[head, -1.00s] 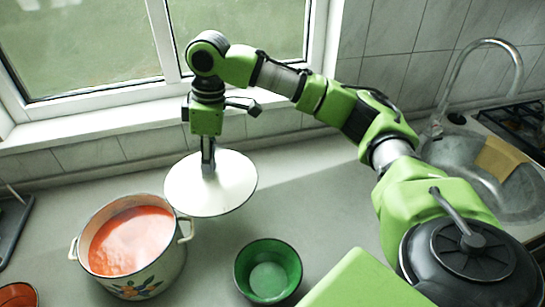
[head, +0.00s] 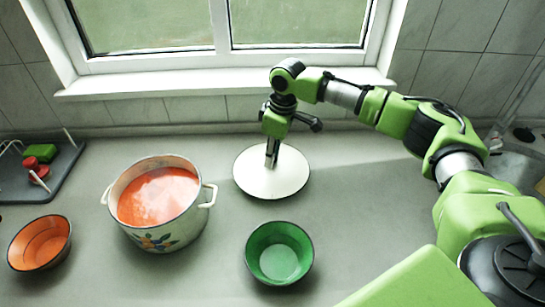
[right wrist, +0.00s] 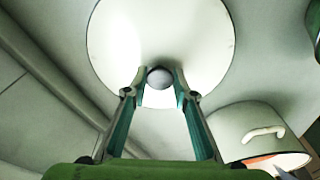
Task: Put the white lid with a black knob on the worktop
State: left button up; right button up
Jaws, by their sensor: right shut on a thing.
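The white lid (head: 262,182), a flat disc with a thin dark rim, is at the right gripper in the head view. It is level, behind and to the right of the pot, at or just above the worktop (head: 350,215); I cannot tell if it touches. My right gripper (head: 272,160) points down and is shut on the lid's knob. In the right wrist view the round knob (right wrist: 160,77) sits between the two fingertips, with the white lid (right wrist: 160,30) beyond. The fingers hide the knob in the head view. My left gripper is not in view.
An enamel pot (head: 160,236) of orange soup stands left of the lid, uncovered. A green bowl (head: 279,255) stands in front, an orange bowl (head: 40,243) at far left, a dark tray (head: 62,180) behind it. The window sill (head: 220,86) is behind. The worktop right of the lid is clear.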

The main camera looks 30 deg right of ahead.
aim_at(278, 165)
jog(key=shift+f, duration=0.7)
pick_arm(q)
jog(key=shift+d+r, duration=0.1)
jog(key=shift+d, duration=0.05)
pick_arm(e)
jog(key=shift+w, duration=0.1)
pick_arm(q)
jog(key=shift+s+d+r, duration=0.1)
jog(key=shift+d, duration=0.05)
pick_arm(e)
jog(key=shift+f, duration=0.1)
jog(key=o, duration=1.1)
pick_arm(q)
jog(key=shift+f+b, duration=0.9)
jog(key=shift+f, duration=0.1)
pick_arm(e)
jog(key=shift+s+d+r, duration=0.2)
jog(key=shift+s+r, duration=0.05)
jog(key=shift+r, duration=1.75)
jog(key=shift+s+d+r, duration=0.15)
jog(key=shift+s+r, duration=0.1)
jog(key=shift+r, duration=1.8)
jog(key=shift+s+d+r, duration=0.2)
jog(key=shift+s+r, duration=0.05)
jog(key=shift+r, duration=1.75)
